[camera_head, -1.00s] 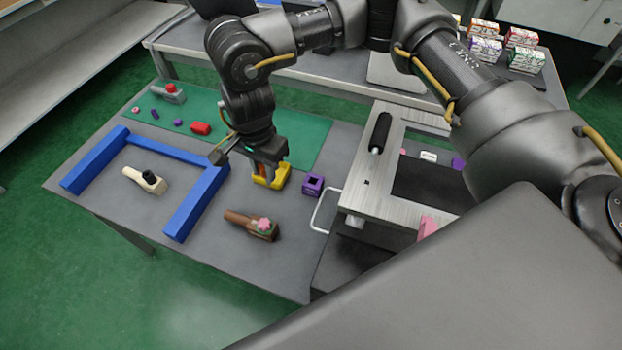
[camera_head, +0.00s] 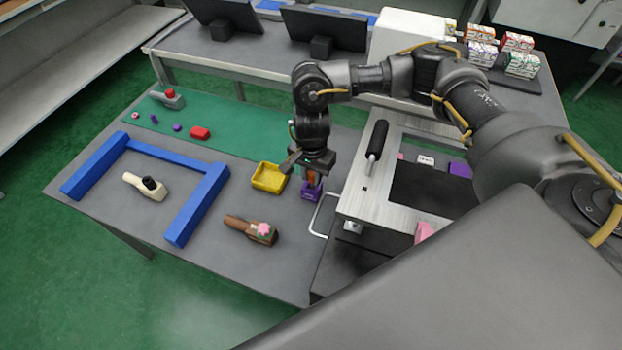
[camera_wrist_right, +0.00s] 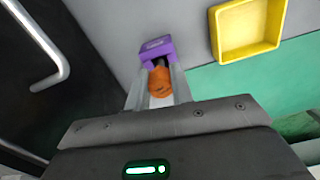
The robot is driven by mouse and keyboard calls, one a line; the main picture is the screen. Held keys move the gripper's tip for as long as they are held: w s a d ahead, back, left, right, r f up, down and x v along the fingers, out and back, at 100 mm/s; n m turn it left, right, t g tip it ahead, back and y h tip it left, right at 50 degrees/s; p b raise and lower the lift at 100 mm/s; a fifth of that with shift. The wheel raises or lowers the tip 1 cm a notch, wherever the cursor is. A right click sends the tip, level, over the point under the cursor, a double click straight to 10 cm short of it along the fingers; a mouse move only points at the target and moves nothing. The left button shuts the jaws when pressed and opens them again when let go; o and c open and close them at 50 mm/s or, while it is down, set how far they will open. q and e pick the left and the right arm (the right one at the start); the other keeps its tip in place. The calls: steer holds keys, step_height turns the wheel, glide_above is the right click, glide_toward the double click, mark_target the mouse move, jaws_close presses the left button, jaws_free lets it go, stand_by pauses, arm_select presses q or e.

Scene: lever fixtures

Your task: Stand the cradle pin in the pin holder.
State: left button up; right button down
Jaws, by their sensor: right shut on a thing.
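My right gripper (camera_head: 313,178) is shut on the cradle pin (camera_wrist_right: 160,82), which has an orange body and a dark end. The purple pin holder (camera_head: 309,193) stands on the grey table, directly below the gripper. In the right wrist view the pin holder (camera_wrist_right: 157,46) lies just beyond the fingertips, and the pin's dark end overlaps its opening. I cannot tell whether that end is inside the holder or just above it. The fingers hide part of the pin. My left gripper is not in view.
The empty yellow tray (camera_head: 268,179) stands close to the left of the holder. A metal stand with a black handle (camera_head: 376,139) and a pale bar handle (camera_head: 318,214) are to the right. A brown lever piece (camera_head: 250,230) lies in front. A blue frame (camera_head: 196,205) is further left.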

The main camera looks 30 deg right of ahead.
mark_target(311, 174)
steer(key=shift+f, duration=1.05)
steer(key=shift+f, duration=0.2)
steer(key=c, duration=1.2)
jaws_free()
steer(key=shift+r, duration=0.1)
step_height(311, 174, up, 12)
steer(key=shift+r, duration=0.15)
steer(key=shift+p, duration=0.35)
